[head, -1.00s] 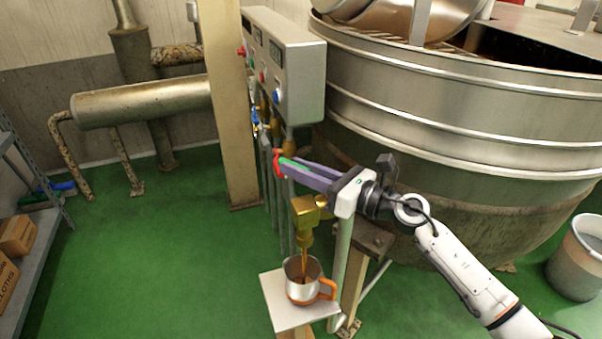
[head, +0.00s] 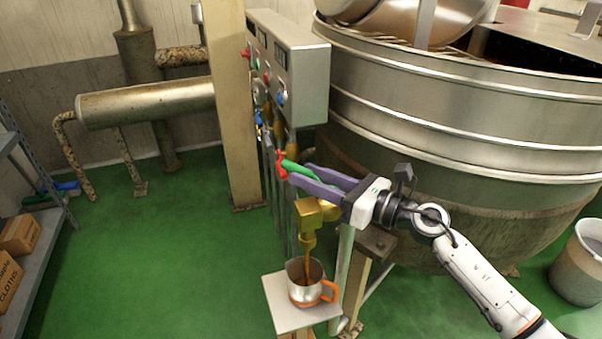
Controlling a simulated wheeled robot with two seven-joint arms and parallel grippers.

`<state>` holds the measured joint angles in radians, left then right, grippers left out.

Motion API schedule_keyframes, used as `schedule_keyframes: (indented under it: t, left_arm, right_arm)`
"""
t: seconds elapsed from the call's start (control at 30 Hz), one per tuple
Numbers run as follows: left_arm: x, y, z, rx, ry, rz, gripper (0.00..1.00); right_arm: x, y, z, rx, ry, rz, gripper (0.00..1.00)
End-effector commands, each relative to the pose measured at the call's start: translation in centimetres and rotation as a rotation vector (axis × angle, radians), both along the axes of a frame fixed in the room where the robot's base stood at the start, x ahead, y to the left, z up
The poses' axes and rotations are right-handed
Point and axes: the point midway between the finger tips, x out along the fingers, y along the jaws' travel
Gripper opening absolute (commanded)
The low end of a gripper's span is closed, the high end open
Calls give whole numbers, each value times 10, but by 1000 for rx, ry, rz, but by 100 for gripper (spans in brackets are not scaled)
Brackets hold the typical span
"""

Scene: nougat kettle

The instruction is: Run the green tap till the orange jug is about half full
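The orange jug (head: 305,294), a steel cup with an orange handle and orange band, stands upright on a small pale stand under the brass tap (head: 308,214). A thin brown stream runs from the spout into the jug. Brown shows inside it, but I cannot tell the level. The green lever (head: 296,168) lies between the purple fingers of my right gripper (head: 298,171). These fingers stand apart, with a gap around the lever. A red part (head: 281,163) shows at the fingertips. My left gripper is out of view.
A control box (head: 300,75) with coloured knobs is above the tap, beside a beige post (head: 233,110). The large steel kettle (head: 460,130) fills the right side. A grey bucket (head: 580,262) stands at far right.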

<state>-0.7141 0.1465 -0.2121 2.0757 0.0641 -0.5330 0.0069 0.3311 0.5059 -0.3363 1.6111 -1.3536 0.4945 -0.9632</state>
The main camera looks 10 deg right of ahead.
Motion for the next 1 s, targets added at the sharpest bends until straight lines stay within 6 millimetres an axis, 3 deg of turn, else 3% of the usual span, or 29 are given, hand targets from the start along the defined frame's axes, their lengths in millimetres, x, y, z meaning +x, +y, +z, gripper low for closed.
schedule_keyframes:
  t: [0.3,0.73,0.77,0.97,1.0]
  left_arm:
    - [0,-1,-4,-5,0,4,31]
    - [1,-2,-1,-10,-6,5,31]
    - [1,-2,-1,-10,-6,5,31]
    - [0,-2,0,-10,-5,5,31]
    - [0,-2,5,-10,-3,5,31]
  right_arm:
    - [-44,-41,-3,-1,4,3,35]
    - [-55,-51,-1,1,2,4,35]
    - [-55,-51,-1,1,2,4,33]
    - [-55,-47,8,77,17,-19,0]
    - [-56,-35,16,50,3,22,0]
